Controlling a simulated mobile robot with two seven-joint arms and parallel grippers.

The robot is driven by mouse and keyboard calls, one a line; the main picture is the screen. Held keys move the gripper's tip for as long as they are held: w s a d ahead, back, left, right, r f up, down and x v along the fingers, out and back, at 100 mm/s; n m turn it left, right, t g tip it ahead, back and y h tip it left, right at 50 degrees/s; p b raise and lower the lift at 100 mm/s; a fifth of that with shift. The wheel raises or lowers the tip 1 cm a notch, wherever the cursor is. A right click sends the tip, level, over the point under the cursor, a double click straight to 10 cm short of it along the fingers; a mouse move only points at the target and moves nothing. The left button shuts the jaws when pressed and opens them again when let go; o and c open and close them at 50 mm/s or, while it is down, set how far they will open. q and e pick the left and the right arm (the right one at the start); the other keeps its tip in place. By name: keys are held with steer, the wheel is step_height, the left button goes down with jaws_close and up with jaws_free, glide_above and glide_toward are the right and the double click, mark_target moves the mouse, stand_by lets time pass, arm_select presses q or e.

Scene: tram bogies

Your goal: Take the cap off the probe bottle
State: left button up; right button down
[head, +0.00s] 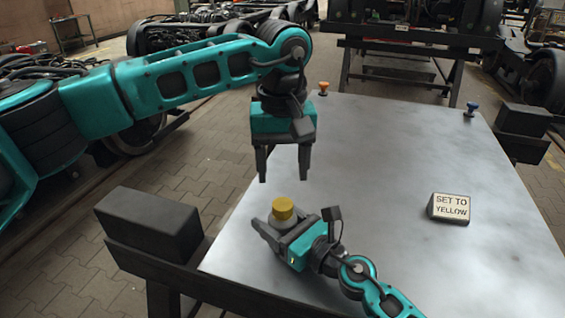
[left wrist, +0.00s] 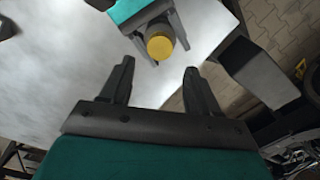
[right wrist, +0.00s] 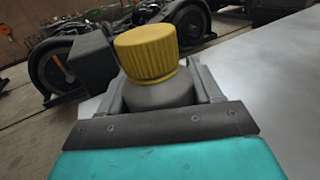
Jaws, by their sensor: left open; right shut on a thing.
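The probe bottle (right wrist: 160,93) is a grey bottle with a ribbed yellow cap (right wrist: 147,55) on top. It stands upright near the front left of the metal table, and the cap (head: 283,208) shows in the head view. My right gripper (head: 268,226) is shut on the bottle's body below the cap. My left gripper (head: 284,178) is open and empty, fingers pointing down, above and apart from the cap. In the left wrist view the cap (left wrist: 160,46) lies beyond the gap between the left fingertips (left wrist: 160,64). Most of the bottle's body is hidden by the right gripper.
A block sign (head: 449,207) reading "SET TO YELLOW" stands on the right of the metal table (head: 400,150). An orange knob (head: 323,88) and a blue knob (head: 472,109) are at the far edge. A dark block (head: 148,222) sits off the left edge. The table's middle is clear.

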mark_target(282, 204)
arm_select(q)
step_height(282, 204, down, 8)
steer(key=shift+r, duration=0.1)
stand_by(0.4)
